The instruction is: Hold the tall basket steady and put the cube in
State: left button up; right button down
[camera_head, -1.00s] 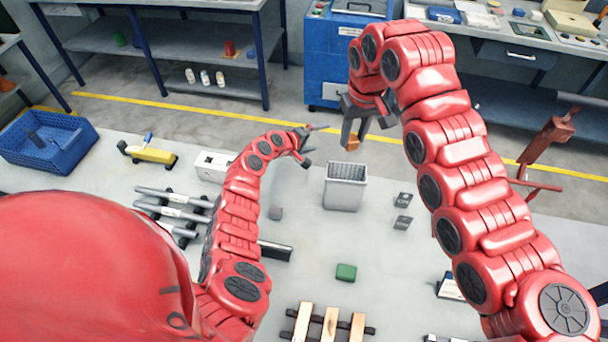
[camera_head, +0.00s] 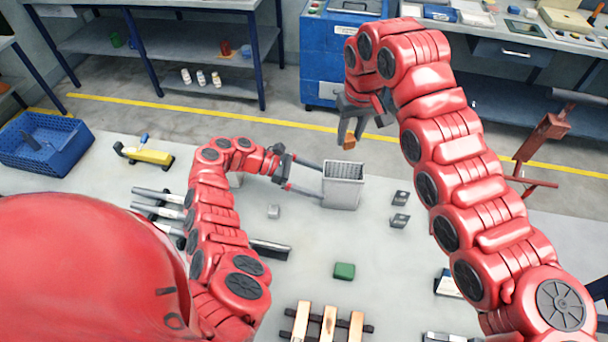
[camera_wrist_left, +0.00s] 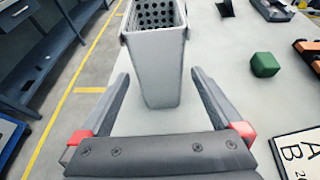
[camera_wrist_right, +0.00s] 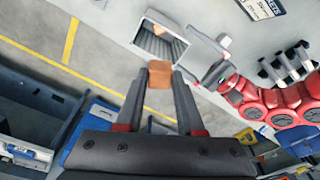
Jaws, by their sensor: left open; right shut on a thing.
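The tall basket (camera_head: 342,192) is light grey and stands upright on the table, open at the top; the left wrist view shows its wall (camera_wrist_left: 162,70) ahead. My left gripper (camera_head: 321,180) is open, pointing right at the basket. In the left wrist view its fingertips (camera_wrist_left: 160,76) lie to either side of the basket's wall; contact is not clear. My right gripper (camera_head: 350,139) is shut on an orange-brown cube (camera_wrist_right: 160,75), held above and behind the basket in the head view. The basket also shows in the right wrist view (camera_wrist_right: 160,42), beyond the cube.
A green block (camera_head: 344,271) and a small grey block (camera_head: 273,212) lie on the table. A wooden-slatted rack (camera_head: 328,322) is at the front, and a blue crate (camera_head: 42,145) at the far left.

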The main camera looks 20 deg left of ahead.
aim_at(341, 188)
pick_arm(q)
jog(key=x, duration=0.7)
jog(key=shift+w+d+f, duration=0.15)
jog(key=shift+d, duration=0.15)
jog(key=c, duration=1.5)
